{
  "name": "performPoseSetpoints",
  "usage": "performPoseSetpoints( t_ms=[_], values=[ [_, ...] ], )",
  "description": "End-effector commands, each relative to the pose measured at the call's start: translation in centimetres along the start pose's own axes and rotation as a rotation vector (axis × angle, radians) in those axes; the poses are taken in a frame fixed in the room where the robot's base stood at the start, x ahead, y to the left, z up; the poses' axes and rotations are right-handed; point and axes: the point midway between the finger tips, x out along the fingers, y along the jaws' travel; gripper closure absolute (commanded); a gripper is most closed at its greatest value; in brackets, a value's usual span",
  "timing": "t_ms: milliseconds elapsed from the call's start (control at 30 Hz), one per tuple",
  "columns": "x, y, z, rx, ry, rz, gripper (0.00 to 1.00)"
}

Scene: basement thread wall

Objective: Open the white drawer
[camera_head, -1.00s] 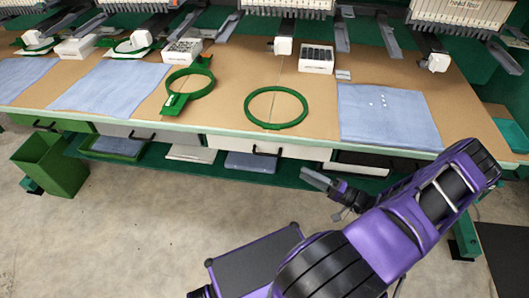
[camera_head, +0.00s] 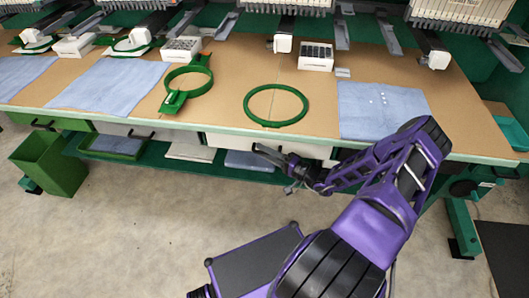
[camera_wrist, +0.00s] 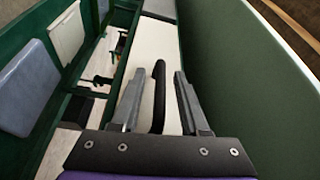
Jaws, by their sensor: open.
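The white drawer (camera_head: 232,143) sits under the front edge of the table, near its middle, and looks closed. Its front also fills the middle of the wrist view (camera_wrist: 152,42). Its black bar handle (camera_wrist: 158,90) shows there between my fingers, with gaps to the fingers visible in the picture. My gripper (camera_wrist: 160,73) is open, one finger on each side of the handle. In the head view my gripper (camera_head: 268,154) is at the drawer front and hides the handle. I cannot tell how deep the handle sits between the fingers.
The table (camera_head: 225,108) overhangs the drawer and carries green hoops (camera_head: 276,105) and blue cloths (camera_head: 385,110). A green shelf (camera_head: 285,178) with folded cloth runs below the drawers. A green bin (camera_head: 55,163) stands at the left. The floor in front is clear.

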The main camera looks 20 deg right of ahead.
Motion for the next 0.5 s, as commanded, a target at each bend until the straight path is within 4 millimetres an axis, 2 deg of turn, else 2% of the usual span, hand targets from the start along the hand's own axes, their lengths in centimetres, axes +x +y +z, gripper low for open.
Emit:
performPoseSetpoints(
  t_ms=[233,400,500],
  values=[
    [0.07,-0.01,-0.01,0.000,0.000,0.000,0.55],
    [0.05,-0.01,-0.01,-0.001,0.000,0.000,0.86],
    [0.04,-0.01,-0.01,-0.001,0.000,0.000,1.00]
  ],
)
